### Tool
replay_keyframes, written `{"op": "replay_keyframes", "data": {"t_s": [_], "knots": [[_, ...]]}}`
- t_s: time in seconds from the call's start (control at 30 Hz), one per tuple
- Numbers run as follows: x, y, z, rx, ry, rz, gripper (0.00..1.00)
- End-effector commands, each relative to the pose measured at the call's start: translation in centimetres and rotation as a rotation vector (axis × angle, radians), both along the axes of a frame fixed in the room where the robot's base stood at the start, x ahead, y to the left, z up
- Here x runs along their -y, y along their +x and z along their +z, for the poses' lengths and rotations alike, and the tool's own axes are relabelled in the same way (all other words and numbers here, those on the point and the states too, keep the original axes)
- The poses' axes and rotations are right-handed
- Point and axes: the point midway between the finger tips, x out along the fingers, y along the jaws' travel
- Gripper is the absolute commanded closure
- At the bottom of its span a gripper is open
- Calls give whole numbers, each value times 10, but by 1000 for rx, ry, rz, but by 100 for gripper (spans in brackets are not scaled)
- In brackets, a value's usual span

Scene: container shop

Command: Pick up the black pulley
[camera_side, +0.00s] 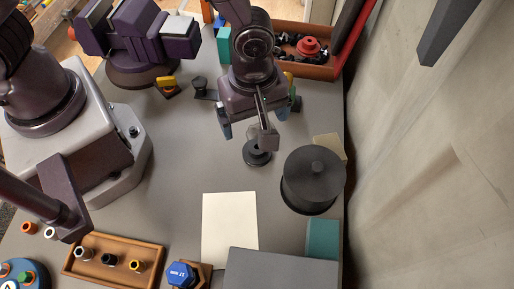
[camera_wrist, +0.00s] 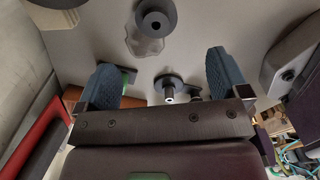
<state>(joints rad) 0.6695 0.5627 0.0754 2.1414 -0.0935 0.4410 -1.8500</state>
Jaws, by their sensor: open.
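A dark round piece, which looks like the black pulley (camera_side: 257,155), sits on the grey bench just in front of my gripper (camera_side: 254,120). In the wrist view a dark disc with a central hole (camera_wrist: 155,19) and a pale clear part below it is at the top, beyond the fingertips. A second dark disc with a metal post (camera_wrist: 168,84) shows between the fingers. I cannot tell for certain which disc is the pulley. My gripper (camera_wrist: 163,82) is open, its two blue pads wide apart, and nothing is held.
A large black drum (camera_side: 313,178) stands right of the dark piece. A small black knobbed part (camera_side: 203,88) stands to the left. A purple vise (camera_side: 165,38) stands at the back left.

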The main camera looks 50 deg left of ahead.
Motion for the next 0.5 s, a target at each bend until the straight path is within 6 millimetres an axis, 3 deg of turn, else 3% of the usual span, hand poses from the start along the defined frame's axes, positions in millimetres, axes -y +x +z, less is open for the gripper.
{"op": "replay_keyframes", "data": {"t_s": [0.13,0.5], "knots": [[-1,0,-27,-3,3,0,6],[0,2,-62,-4,2,-2,6]]}}
